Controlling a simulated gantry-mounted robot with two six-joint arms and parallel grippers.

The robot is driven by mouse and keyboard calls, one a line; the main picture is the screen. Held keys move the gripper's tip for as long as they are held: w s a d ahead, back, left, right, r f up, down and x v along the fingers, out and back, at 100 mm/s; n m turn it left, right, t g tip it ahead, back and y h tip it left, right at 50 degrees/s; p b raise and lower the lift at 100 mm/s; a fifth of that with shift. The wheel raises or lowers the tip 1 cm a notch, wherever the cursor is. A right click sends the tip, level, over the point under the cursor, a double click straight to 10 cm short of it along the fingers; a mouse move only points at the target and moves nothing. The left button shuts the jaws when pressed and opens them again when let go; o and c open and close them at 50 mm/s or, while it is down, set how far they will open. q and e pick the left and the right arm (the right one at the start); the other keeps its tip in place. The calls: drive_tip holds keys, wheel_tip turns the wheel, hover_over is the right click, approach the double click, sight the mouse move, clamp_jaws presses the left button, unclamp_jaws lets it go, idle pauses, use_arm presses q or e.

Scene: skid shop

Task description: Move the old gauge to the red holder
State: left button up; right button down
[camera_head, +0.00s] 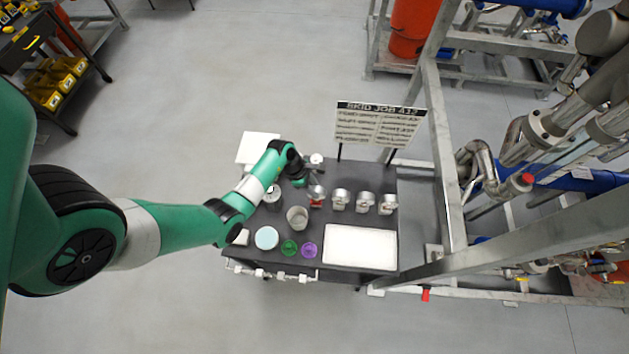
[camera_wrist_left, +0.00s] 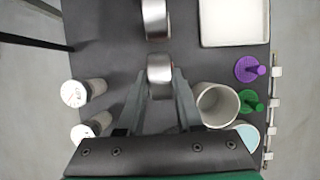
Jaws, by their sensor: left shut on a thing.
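My left gripper (camera_head: 309,187) reaches down over the table's back left part. In the left wrist view its fingers (camera_wrist_left: 160,80) are shut on a silver, round-bodied gauge (camera_wrist_left: 159,66). In the head view this gauge (camera_head: 317,191) is the leftmost of a row of similar silver ones, with a reddish patch low on its front. I cannot tell whether that patch is the red holder, or whether the gauge is resting or lifted. Another silver gauge (camera_head: 340,196) stands just to its right. My right gripper is not in view.
A white tray (camera_head: 360,247) lies at the table's front right. A grey cup (camera_head: 297,217), teal disc (camera_head: 266,237), green piece (camera_head: 289,248) and purple piece (camera_head: 309,250) stand at the front left. White-topped cylinders (camera_wrist_left: 75,93) stand behind. A sign (camera_head: 379,124) rises at the back; a metal frame (camera_head: 440,150) borders the right.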

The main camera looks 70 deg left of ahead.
use_arm(q)
drive_tip(key=shift+f, duration=0.4)
drive_tip(key=o, duration=1.4)
wheel_tip(320, 180, up, 8)
drive_tip(key=p, duration=0.8)
drive_tip(key=shift+f, duration=0.2)
